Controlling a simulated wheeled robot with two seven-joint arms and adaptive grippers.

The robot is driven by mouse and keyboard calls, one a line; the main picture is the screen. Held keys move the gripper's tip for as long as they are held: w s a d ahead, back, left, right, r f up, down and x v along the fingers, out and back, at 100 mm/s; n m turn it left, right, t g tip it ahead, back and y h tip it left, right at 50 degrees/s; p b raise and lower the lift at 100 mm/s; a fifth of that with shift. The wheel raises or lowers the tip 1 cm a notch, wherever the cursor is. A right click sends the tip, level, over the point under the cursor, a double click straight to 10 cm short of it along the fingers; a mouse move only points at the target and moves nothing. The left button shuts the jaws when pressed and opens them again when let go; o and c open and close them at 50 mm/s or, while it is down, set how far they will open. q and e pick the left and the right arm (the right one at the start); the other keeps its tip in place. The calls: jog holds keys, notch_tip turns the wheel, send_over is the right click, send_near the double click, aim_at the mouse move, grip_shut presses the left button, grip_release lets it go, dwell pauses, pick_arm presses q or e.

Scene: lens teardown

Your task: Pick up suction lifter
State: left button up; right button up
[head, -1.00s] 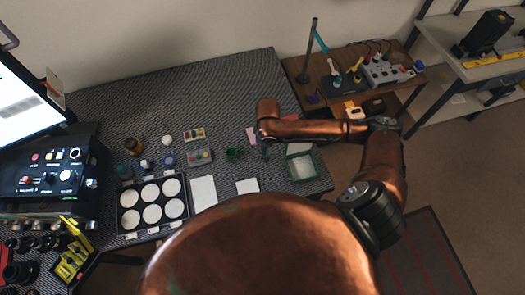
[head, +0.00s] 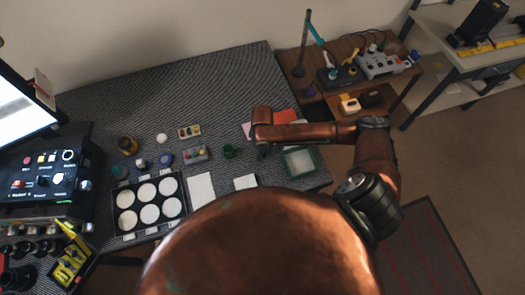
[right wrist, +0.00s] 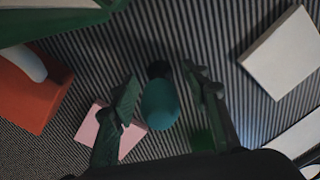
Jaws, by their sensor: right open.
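A teal bulb-shaped piece with a dark end, which looks like the suction lifter (right wrist: 160,104), lies between the fingers of my right gripper (right wrist: 160,76) in the right wrist view. The fingers are open on either side of it, with striped mat visible around it. Whether they touch it cannot be told. In the head view my right gripper (head: 262,150) points down over the mat, small and dark, and the lifter cannot be made out there. My left gripper is not in view.
A pink note (right wrist: 97,128), an orange-red block (right wrist: 25,95) and a white block (right wrist: 283,55) lie close by. The mat's back is clear.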

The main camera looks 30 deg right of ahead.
grip_shut()
dwell(0.3)
jog(key=shift+r, duration=0.1)
